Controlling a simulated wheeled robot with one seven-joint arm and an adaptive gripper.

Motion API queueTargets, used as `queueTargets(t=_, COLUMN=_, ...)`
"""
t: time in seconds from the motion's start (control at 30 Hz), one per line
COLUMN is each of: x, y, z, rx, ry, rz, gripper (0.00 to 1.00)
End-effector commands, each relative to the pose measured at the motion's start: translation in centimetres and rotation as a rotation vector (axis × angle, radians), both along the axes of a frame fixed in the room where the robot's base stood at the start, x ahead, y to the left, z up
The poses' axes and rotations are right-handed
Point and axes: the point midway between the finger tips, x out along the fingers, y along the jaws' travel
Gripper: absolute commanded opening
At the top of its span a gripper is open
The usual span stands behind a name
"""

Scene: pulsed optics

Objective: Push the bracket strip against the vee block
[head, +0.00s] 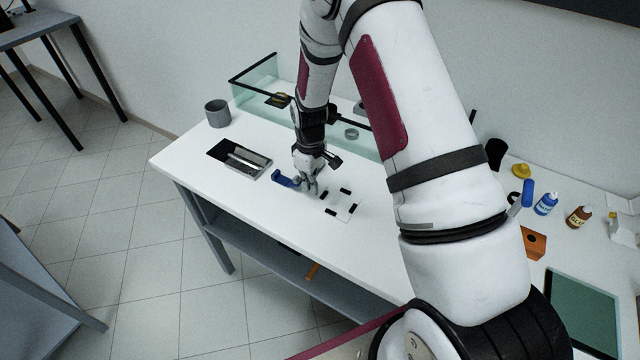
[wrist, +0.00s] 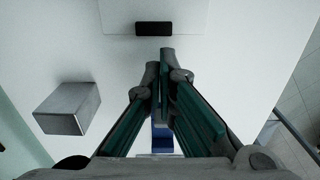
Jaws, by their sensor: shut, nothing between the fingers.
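A blue piece with an upturned end, which looks like the bracket strip (head: 288,181), lies on the white table just left of my gripper (head: 313,191) in the head view. In the wrist view a part of this blue piece (wrist: 162,138) shows between and behind the fingers. My gripper (wrist: 163,58) points down, its fingers shut and empty, low over the table. A plain grey metal block (wrist: 66,109), perhaps the vee block, stands to the left in the wrist view, apart from the fingers. I see no groove on it. I cannot tell whether the fingers touch the blue piece.
A pale plate with black marks (head: 341,207) lies right of my gripper. A black tray with metal pieces (head: 262,174) lies to the left, a grey cup (head: 217,113) behind it. A glass-sided enclosure (head: 258,80) stands at the back. The front table strip is clear.

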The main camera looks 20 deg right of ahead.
Motion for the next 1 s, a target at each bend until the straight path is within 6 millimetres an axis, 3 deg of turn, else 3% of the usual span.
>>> queueTargets(t=0.53, x=0.8, y=0.5, z=0.0, rx=0.000, ry=0.000, rz=0.000, gripper=0.00)
queueTargets(t=0.83, x=3.9, y=2.6, z=-0.3, rx=0.000, ry=-0.002, rz=0.002, gripper=0.00)
queueTargets(t=1.0, x=4.6, y=3.3, z=-0.1, rx=0.000, ry=0.000, rz=0.001, gripper=0.00)
